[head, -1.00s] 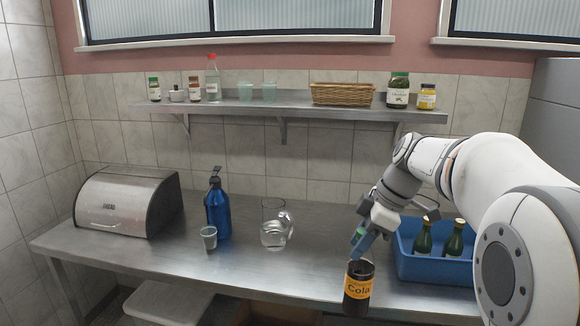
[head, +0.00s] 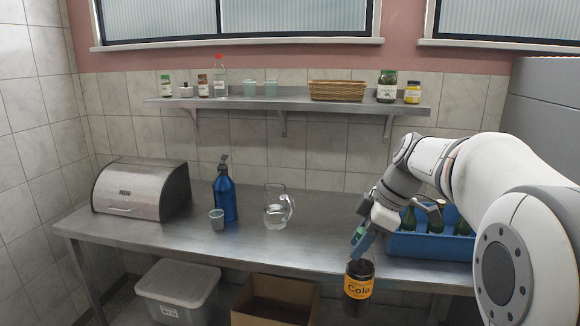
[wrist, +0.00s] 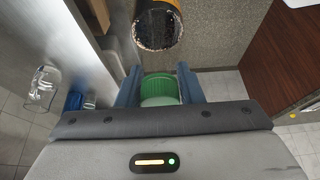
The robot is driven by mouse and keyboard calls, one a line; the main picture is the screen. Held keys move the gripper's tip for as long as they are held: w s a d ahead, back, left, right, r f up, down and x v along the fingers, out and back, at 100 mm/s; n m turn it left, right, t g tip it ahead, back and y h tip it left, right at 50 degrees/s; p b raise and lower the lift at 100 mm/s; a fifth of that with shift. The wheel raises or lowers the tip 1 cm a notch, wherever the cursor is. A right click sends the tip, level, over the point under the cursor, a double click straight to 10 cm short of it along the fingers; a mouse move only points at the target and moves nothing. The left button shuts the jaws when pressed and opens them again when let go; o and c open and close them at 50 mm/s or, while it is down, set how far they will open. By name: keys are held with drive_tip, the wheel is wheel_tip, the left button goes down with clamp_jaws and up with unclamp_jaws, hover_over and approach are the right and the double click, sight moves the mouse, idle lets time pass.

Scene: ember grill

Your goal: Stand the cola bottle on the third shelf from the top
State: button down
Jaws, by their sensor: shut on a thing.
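The cola bottle (head: 358,290) has dark contents and an orange label. It hangs roughly upright in front of the counter's front edge in the head view. My gripper (head: 361,236) is shut on its green cap at the top. In the wrist view the ribbed green cap sits between the two fingers of my gripper (wrist: 170,90), and the dark round body of the cola bottle (wrist: 159,28) with its orange label shows beyond. Only one wall shelf (head: 290,103) shows, holding jars, bottles, cups and a basket; no third shelf is in view.
The steel counter (head: 190,236) bears a bread box (head: 143,190), blue siphon (head: 224,196), small cup (head: 216,219), glass jug (head: 276,207) and blue crate (head: 425,246) of green bottles. A lidded bin (head: 178,290) and cardboard box (head: 277,299) stand below.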

drive_tip(key=w+d+f+m+t+h, duration=0.1)
drive_tip(key=w+d+f+m+h, duration=0.3)
drive_tip(key=f, duration=0.6)
drive_tip(key=d+f+m+t+y, duration=0.1)
drive_tip(key=f+m+t, duration=0.1)
drive_tip(key=f+m, duration=0.6)
drive_tip(key=w+d+f+m+t+h, duration=0.1)
drive_tip(key=w+d+f+m+h, duration=0.2)
drive_tip(key=f, duration=0.9)
drive_tip(key=s+a+f+y, duration=0.1)
drive_tip(key=s+a+f, duration=0.4)
drive_tip(key=a+f, duration=0.1)
drive_tip(key=shift+s+a+m, duration=0.35)
drive_tip(key=shift+a+m, duration=0.05)
drive_tip(key=shift+a, duration=0.25)
